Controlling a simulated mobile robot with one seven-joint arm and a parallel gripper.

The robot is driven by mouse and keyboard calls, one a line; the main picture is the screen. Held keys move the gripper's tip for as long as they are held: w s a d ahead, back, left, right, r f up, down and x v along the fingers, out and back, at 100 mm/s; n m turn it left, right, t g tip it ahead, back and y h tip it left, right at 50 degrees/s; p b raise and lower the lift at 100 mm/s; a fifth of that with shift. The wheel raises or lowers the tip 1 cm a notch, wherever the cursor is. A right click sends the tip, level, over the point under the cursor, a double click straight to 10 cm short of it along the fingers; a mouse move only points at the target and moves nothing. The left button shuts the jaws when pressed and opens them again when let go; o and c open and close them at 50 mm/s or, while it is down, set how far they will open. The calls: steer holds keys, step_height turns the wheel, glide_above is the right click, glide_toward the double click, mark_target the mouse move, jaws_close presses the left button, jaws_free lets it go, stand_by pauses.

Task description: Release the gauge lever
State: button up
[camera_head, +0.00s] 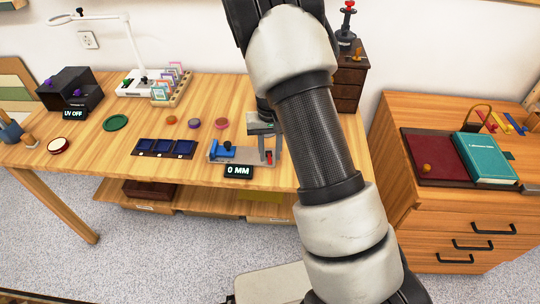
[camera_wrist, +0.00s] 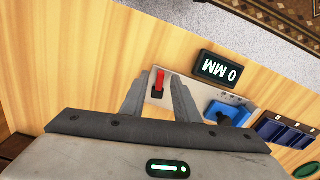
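The gauge is a pale plate (camera_wrist: 191,92) on the wooden table with a blue block (camera_wrist: 228,112) at one end and a small red lever (camera_wrist: 158,83) at the other. In the head view the blue block (camera_head: 223,150) is at the left and the red lever (camera_head: 268,156) at the right. A black display (camera_head: 239,171) in front reads 0 MM. My gripper (camera_wrist: 157,88) is open in the wrist view, with one finger on each side of the red lever and visible gaps.
A dark tray with blue compartments (camera_head: 163,148) lies left of the gauge. Several coloured discs lie behind the tray and gauge, including a purple one (camera_head: 194,123). A green dish (camera_head: 115,123), a black UV box (camera_head: 69,89) and a lamp (camera_head: 137,60) stand further left.

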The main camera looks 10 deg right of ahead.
steer(key=shift+f, duration=0.5)
jaws_close()
steer(key=shift+a+r+m+p, duration=0.15)
steer(key=shift+a+m+p, duration=0.15)
steer(key=shift+m, duration=0.4)
steer(key=shift+w+a+m, duration=0.1)
steer(key=shift+m, duration=0.5)
jaws_free()
step_height(320, 180, up, 17)
steer(key=p, duration=0.2)
steer(key=shift+p, duration=0.35)
